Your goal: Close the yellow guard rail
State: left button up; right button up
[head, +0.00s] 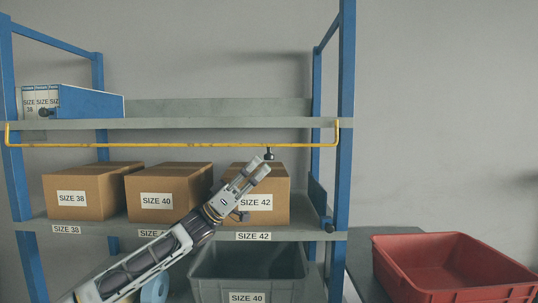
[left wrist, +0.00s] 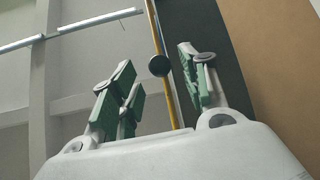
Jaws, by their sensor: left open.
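The yellow guard rail (head: 180,145) runs across the front of the shelf rack, just below the upper shelf, with its ends turned up at both sides. A dark round knob (head: 269,154) hangs from it right of its middle. My left gripper (head: 262,168) is open and empty, just below the knob and in front of the size 42 box. In the left wrist view the rail (left wrist: 155,30) and the knob (left wrist: 159,66) show between the open fingers (left wrist: 155,85). I cannot tell whether a finger touches the knob. My right gripper is not in view.
Boxes for size 38 (head: 80,180), size 40 (head: 150,180) and size 42 (head: 280,182) stand on the middle shelf. A grey bin (head: 250,265) is below. A red crate (head: 450,290) stands at the right. A blue post (head: 345,170) bounds the rack.

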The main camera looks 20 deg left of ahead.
aim_at(269, 157)
pick_arm(q)
jog(key=x, duration=0.3)
jog(key=shift+r+p, duration=0.1)
jog(key=shift+p, duration=0.3)
jog(key=shift+w+d+r, duration=0.2)
jog(key=shift+d+r, duration=0.2)
jog(key=shift+d, duration=0.05)
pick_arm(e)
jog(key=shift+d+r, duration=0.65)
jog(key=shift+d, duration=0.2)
pick_arm(q)
grip_shut()
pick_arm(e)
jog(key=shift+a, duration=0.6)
